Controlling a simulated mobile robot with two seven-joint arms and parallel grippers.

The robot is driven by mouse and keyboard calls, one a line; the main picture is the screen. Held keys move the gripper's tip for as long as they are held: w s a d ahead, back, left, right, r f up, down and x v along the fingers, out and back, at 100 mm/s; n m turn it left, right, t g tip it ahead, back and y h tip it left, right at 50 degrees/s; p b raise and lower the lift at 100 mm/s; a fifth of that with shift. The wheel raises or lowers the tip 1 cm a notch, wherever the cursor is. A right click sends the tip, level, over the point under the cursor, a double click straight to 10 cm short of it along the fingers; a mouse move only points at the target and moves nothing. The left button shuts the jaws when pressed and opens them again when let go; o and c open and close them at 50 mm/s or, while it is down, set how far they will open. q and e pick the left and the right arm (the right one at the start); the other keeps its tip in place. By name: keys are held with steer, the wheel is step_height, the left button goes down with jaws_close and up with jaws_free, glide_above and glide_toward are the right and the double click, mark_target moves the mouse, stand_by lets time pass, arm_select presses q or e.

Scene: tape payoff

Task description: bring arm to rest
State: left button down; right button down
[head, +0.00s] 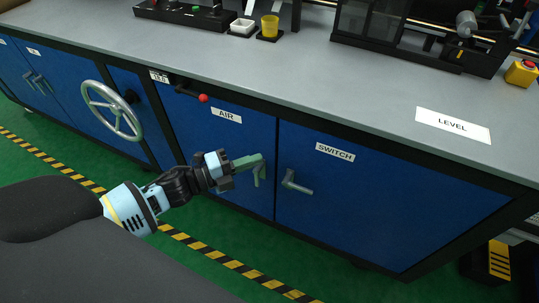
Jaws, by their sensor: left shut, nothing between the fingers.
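My left arm comes in from the left, and its left gripper (250,162) is in front of the blue door labelled AIR (218,138). The greenish fingers are together, with nothing seen between them. They are at the door's right edge, where a greyish handle part (260,176) shows just by the fingertips. I cannot tell whether they touch it. The AIR door looks closed. My right gripper is not in view.
The blue door labelled SWITCH (380,195) has a grey lever handle (296,184). A handwheel (112,110) and a red-knobbed lever (203,98) stick out from the bench front. The grey benchtop (300,75) is above. Green floor with striped tape (205,249) lies in front.

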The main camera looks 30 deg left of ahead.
arm_select(q)
steer(key=shift+v, duration=1.9)
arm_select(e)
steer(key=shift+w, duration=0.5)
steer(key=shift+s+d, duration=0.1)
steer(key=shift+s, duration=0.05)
